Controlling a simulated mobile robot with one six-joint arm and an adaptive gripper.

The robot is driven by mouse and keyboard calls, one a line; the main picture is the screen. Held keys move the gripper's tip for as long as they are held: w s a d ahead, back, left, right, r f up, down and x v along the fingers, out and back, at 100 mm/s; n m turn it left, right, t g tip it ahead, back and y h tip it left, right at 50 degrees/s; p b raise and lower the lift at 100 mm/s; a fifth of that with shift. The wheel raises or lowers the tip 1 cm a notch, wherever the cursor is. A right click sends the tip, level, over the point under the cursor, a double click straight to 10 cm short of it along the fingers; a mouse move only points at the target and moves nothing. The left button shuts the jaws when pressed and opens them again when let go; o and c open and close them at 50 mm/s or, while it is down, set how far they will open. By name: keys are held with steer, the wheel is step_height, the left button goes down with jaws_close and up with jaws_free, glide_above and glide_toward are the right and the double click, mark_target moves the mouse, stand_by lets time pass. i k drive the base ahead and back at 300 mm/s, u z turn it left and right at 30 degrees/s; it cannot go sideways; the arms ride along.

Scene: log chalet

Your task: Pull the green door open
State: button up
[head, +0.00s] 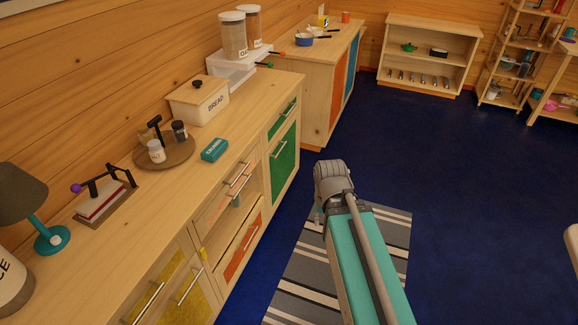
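The green door (284,162) is on the right end of the long wooden cabinet, below a green drawer (281,119). It looks shut, flush with the cabinet front. Its light bar handle (280,148) runs near its top edge. My teal arm reaches in from the bottom right, and its grey end joint is over the floor to the right of the door, apart from it in the picture. The fingers of my gripper cannot be made out; they are hidden by the arm or out of sight.
An open drawer or shelf space shows left of the green door, with an orange front (242,247) below. The counter holds a bread box (198,101), a teal box (214,149) and a turntable (178,157). A striped rug (300,285) lies on clear blue floor.

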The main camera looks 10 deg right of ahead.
mark_target(281, 158)
steer(key=i, duration=0.35)
steer(key=u, duration=0.05)
steer(key=k, duration=1.35)
steer(key=z, duration=0.3)
steer(key=i, duration=1.95)
steer(key=u, duration=0.55)
